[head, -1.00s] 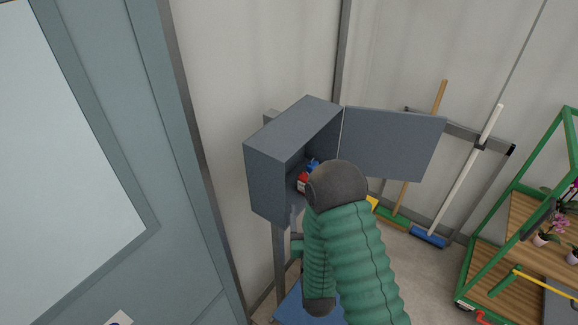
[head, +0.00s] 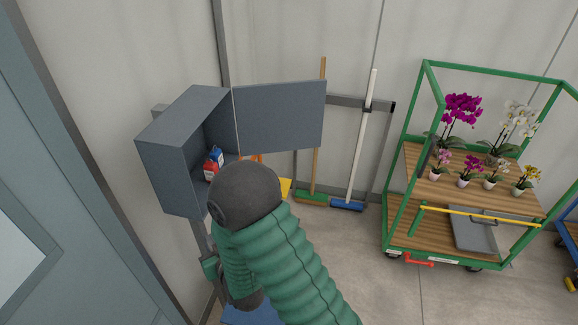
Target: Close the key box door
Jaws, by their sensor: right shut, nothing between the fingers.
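The grey key box (head: 180,130) stands on a post at the left in the head view. Its door (head: 281,117) is wide open, swung out to the right of the opening. Small red and blue items (head: 213,163) show inside. My right arm comes up from the bottom and bends in front of the box's lower right corner. My right gripper (head: 208,252) is low beside the post, below the box, partly hidden by my arm. It is shut and empty, apart from the door. My left gripper is out of view.
Behind the door, a wooden-handled green broom (head: 317,170) and a white-handled blue broom (head: 360,150) lean at the wall rail. A green-framed cart (head: 400,200) with potted orchids stands at right. A grey-blue door (head: 60,200) is at far left. Floor (head: 365,270) between is clear.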

